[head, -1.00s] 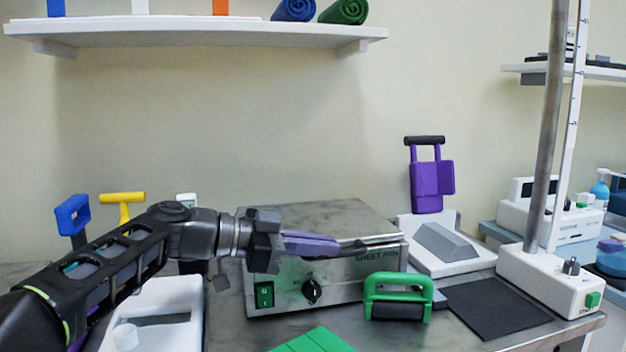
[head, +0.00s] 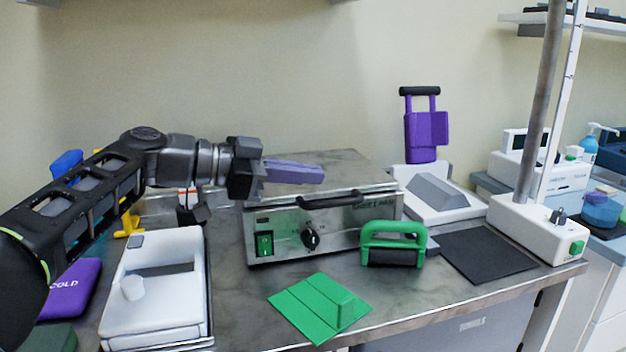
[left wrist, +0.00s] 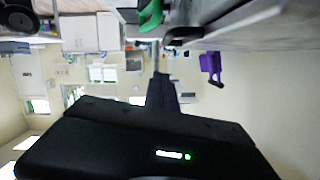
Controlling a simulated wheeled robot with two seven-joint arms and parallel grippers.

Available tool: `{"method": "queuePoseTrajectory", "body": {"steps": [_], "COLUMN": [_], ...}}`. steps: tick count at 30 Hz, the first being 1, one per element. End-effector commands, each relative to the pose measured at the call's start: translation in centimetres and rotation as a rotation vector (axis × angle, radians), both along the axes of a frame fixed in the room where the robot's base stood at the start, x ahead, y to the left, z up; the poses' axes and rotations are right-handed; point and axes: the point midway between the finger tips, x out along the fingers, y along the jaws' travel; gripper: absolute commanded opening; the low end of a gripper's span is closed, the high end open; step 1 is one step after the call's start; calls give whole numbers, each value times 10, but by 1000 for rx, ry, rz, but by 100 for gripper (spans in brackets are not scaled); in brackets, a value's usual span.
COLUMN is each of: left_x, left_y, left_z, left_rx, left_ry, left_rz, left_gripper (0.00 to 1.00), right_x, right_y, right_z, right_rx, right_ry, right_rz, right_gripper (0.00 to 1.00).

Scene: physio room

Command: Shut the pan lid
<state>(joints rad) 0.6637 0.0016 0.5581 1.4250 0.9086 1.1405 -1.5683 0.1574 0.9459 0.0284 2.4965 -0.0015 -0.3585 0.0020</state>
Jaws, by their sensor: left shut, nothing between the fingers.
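The sheet pan (head: 285,222) is a grey metal box on the bench, with a green switch and a black knob on its front. Its lid (head: 345,165) lies flat on top of the box, with no gap that I can make out. The black lid handle (head: 340,198) is at the front edge, and it also shows in the left wrist view (left wrist: 185,35). My left gripper (head: 322,173) is shut and empty, its purplish fingers above the lid, left of and behind the handle, seemingly clear of both. My right gripper is not in view.
A green-handled roller (head: 393,240) stands right of the pan. A green folded piece (head: 320,302) lies in front. A white device (head: 160,275) stands left; a purple cold pack (head: 72,290) is beyond it. A black mat (head: 485,255) and white pole base (head: 540,230) are right.

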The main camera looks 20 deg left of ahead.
Motion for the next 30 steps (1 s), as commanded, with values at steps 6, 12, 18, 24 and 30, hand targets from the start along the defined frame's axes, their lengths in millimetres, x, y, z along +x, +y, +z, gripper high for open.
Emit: {"method": "queuePoseTrajectory", "body": {"steps": [6, 12, 18, 24, 30], "left_x": [-28, -41, -43, -43, -43], "left_y": [38, 56, 59, 59, 59], "left_z": [12, 18, 19, 19, 19], "left_rx": [0, -1, -1, -1, -1], "left_ry": [-4, -4, -4, -4, -4], "left_rz": [0, -2, -4, -4, -4], "left_gripper": [0, 0, 0, 0, 0], "right_x": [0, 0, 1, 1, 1], "right_y": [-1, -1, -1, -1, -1], "right_z": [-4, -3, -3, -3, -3], "right_rx": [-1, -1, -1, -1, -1], "right_ry": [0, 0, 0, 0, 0], "right_rz": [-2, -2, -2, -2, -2], "right_gripper": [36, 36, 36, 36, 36]}}
